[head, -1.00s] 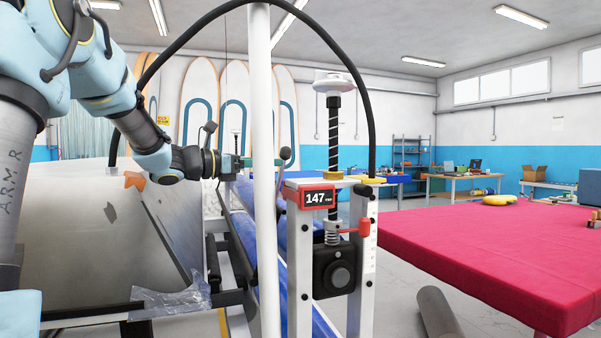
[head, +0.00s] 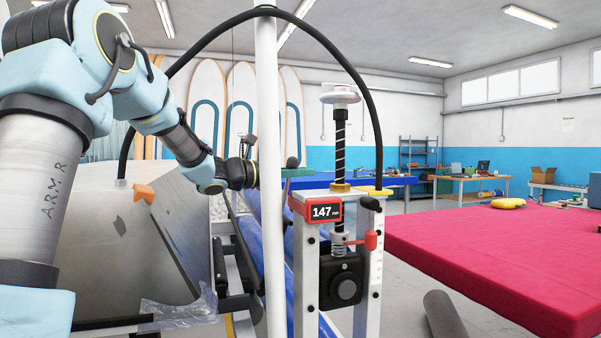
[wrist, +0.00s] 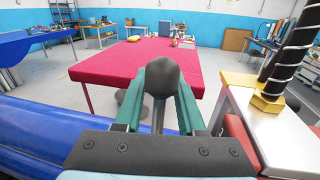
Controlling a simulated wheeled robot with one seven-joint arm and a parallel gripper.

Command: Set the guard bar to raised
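A slim lever with a dark round knob (head: 292,162) stands roughly upright just right of the white post in the head view. I take it as the guard bar's handle; no label shows. The knob also shows in the wrist view (wrist: 162,77), with its stem below. My gripper (head: 298,172) reaches it from the left, passing behind the white post. In the wrist view its green fingers (wrist: 161,100) lie on either side of the knob and stem. Whether they press on it is unclear. The lever's lower end is hidden in the head view.
A white post (head: 268,180) stands in front of my wrist. Right of it is a frame with a red "147" display (head: 322,211) and a threaded spindle (head: 340,150). A pink-red table (head: 480,250) fills the right. Blue tubes (wrist: 40,140) lie left of my gripper.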

